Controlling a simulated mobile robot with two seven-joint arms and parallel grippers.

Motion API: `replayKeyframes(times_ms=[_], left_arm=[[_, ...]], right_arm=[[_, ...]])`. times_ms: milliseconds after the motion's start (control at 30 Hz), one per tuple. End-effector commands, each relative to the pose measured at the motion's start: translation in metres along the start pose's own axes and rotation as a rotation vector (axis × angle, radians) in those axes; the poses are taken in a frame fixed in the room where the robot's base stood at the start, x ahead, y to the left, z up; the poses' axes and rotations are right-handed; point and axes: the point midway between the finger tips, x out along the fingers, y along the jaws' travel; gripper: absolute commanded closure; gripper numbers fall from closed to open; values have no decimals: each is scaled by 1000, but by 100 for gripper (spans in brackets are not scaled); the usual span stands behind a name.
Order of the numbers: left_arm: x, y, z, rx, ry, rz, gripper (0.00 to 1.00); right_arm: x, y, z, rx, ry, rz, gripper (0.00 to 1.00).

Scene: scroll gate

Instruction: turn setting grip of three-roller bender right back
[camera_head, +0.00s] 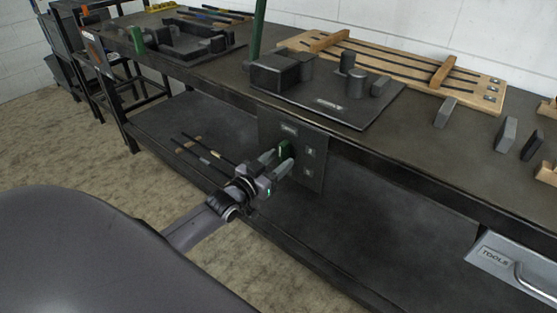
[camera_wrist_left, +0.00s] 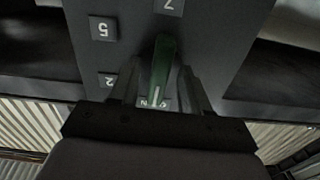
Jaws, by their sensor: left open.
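The setting grip (camera_head: 284,149) is a green bar on a dark panel (camera_head: 312,170) at the bench front, below a bender (camera_head: 345,112) with a dark base plate, block and upright cylinders. In the left wrist view the grip (camera_wrist_left: 162,62) stands between my left fingers, its white line toward a label at the picture's bottom. Labels 7, 5 and 2 show around it. My left gripper (camera_head: 277,165) is open, one finger on each side of the grip; contact cannot be told. It also shows in the left wrist view (camera_wrist_left: 159,80). My right gripper is not in view.
The bench top edge (camera_head: 385,163) overhangs behind the panel, with a lower shelf (camera_head: 370,225) below. A wooden rack (camera_head: 400,68), another dark fixture (camera_head: 190,38) and small grey blocks (camera_head: 505,134) stand on top. A TOOLS drawer (camera_head: 495,258) is at the right.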

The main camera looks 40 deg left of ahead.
Motion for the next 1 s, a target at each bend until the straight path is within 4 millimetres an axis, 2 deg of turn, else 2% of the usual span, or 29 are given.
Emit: replayKeyframes(times_ms=[300, 500, 1000], left_arm=[[-41, 0, -1, 1, -1, 1, 53], [-60, 0, 0, 1, -1, 1, 53], [-65, 0, -1, 1, 1, 1, 53]], right_arm=[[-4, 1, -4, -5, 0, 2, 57], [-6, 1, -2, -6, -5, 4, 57], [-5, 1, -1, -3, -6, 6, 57]])
